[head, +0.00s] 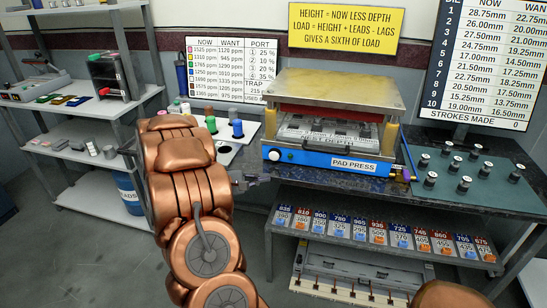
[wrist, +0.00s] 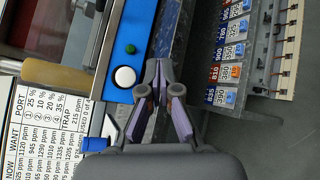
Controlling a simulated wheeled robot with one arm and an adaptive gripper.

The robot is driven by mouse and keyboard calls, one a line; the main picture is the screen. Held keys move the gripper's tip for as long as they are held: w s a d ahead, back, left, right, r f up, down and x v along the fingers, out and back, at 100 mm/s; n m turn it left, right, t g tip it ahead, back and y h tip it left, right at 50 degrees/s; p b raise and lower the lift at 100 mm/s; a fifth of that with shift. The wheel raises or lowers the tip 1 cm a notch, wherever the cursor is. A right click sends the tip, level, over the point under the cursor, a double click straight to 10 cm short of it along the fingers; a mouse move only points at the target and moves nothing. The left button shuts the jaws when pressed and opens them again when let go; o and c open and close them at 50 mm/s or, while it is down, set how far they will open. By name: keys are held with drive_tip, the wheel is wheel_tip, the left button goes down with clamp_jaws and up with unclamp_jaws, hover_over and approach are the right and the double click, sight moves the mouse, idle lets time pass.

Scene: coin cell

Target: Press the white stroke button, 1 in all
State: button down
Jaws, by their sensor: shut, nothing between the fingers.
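The white stroke button (head: 274,155) is round and sits at the left end of the blue front panel of the pad press (head: 335,160). In the wrist view the white button (wrist: 124,77) shows whole and uncovered, left of my fingertips. My gripper (wrist: 163,68) is shut and empty, its tips beside the blue panel and apart from the button. In the head view my gripper (head: 262,179) is just below and left of the button, in front of the bench edge, partly hidden by my copper arm.
A small green button (wrist: 130,49) sits near the white one. Colored spools (head: 209,118) stand on a white plate left of the press. Black weights (head: 463,185) stand on a green mat at right. The screen (head: 490,70) reads strokes made 0.

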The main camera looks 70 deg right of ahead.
drive_tip(key=p, duration=0.4)
approach(278, 158)
drive_tip(key=shift+s+a+f+x, duration=0.1)
drive_tip(key=shift+s+a+x, duration=0.05)
drive_tip(key=shift+x, duration=0.8)
drive_tip(key=shift+s+a+f+x, duration=0.1)
drive_tip(key=shift+s+a+x, duration=0.05)
drive_tip(key=shift+x, duration=0.8)
drive_tip(key=shift+s+a+f+x, duration=0.1)
drive_tip(key=shift+s+x, duration=0.05)
drive_tip(key=shift+x, duration=0.75)
drive_tip(key=shift+d, duration=0.15)
drive_tip(key=shift+d, duration=0.25)
drive_tip(key=shift+w+d, duration=0.1)
drive_tip(key=shift+d, duration=0.4)
drive_tip(key=shift+b, duration=0.3)
drive_tip(key=shift+a+b, duration=0.7)
drive_tip(key=shift+a, duration=0.2)
